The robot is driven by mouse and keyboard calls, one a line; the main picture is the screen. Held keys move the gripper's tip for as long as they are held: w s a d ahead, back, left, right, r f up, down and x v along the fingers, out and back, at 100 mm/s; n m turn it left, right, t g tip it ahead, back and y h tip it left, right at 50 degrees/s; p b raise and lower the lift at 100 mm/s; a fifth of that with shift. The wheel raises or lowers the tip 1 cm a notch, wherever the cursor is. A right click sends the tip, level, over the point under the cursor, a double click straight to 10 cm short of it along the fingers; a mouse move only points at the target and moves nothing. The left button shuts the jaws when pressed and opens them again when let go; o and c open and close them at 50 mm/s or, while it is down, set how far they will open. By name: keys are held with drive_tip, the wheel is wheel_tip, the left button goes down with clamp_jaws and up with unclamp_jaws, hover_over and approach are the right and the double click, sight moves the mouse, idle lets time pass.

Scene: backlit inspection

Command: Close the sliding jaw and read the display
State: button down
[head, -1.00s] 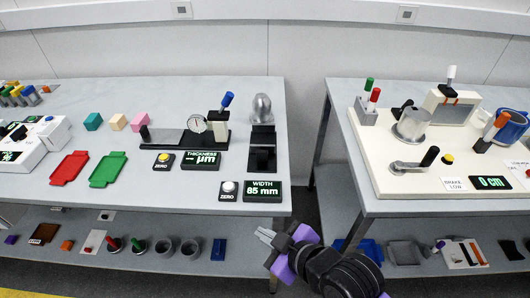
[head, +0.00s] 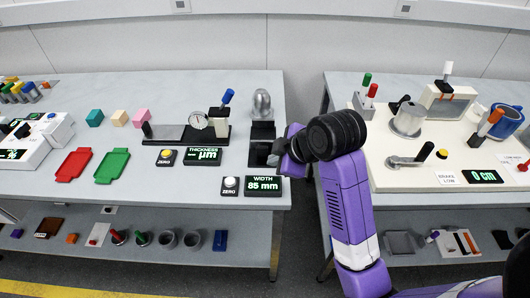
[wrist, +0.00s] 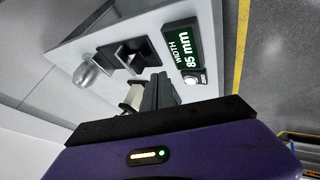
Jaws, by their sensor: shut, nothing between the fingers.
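The width gauge (head: 262,131) is a black block-like device near the right edge of the left table; in the wrist view its black body (wrist: 128,54) stands beside its display. The display (head: 264,186) reads WIDTH 85 mm in green, also legible in the wrist view (wrist: 181,46). A rounded silver piece (head: 262,103) stands behind the gauge. My gripper (head: 276,157) is shut and empty, over the gauge's right side; its fingers (wrist: 158,88) point toward the gauge in the wrist view. My gripper hides part of the sliding jaw in the head view; contact cannot be told.
A ZERO button (head: 231,183) sits left of the display. A thickness gauge (head: 199,122) with its own display (head: 203,156) stands further left. Red (head: 74,164) and green (head: 112,165) trays lie beyond. The right table (head: 388,182) holds a crank device, across a gap.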

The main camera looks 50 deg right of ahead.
sight(259, 156)
drive_tip(key=x, duration=0.7)
drive_tip(key=shift+w+d+p, duration=0.3)
drive_tip(key=shift+w+d, duration=0.45)
drive_tip(key=shift+d, duration=0.25)
drive_tip(key=shift+w+d+f, duration=0.1)
drive_tip(key=shift+w+d, duration=0.45)
drive_tip(key=shift+d, duration=0.05)
drive_tip(key=w+d, duration=0.4)
drive_tip(key=d, duration=0.1)
drive_tip(key=w+d, duration=0.2)
drive_tip(key=shift+d, duration=0.35)
